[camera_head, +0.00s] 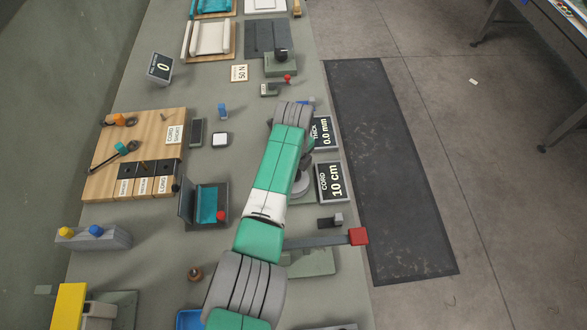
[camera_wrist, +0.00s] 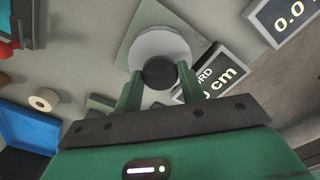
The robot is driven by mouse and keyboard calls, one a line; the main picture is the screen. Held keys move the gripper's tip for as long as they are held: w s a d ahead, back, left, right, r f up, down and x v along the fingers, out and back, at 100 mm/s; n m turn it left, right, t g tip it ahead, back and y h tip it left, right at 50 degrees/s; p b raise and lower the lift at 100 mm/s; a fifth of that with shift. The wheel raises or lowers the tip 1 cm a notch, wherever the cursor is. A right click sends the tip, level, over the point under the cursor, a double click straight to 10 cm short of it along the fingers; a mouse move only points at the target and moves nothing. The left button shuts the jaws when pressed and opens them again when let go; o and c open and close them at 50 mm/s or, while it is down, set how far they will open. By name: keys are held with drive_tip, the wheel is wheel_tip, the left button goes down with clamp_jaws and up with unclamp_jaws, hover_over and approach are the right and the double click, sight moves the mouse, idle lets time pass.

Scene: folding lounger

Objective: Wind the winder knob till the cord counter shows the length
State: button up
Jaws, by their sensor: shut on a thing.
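The winder knob (camera_wrist: 159,72) is a dark round knob on a pale grey disc (camera_wrist: 160,44) over a green base plate. In the wrist view my gripper (camera_wrist: 160,84) has one green finger on each side of the knob and is shut on it. In the head view my arm hides the knob and my fingertips; part of the grey winder disc (camera_head: 302,184) shows beside my arm. The cord counter (camera_head: 330,182) reads "10 cm" just right of the winder. It also shows in the wrist view (camera_wrist: 214,72), partly covered by a finger.
A thickness display (camera_head: 322,132) reading "0.0 mm" stands behind the cord counter. A red-ended bar (camera_head: 358,236) juts over the table's right edge in front.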

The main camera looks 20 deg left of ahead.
drive_tip(key=shift+r, duration=0.15)
idle(0.3)
drive_tip(key=o, duration=1)
drive_tip(key=shift+c, duration=0.2)
wheel_tip(320, 180, up, 8)
drive_tip(key=shift+f+p, duration=0.15)
drive_tip(key=shift+p, duration=0.7)
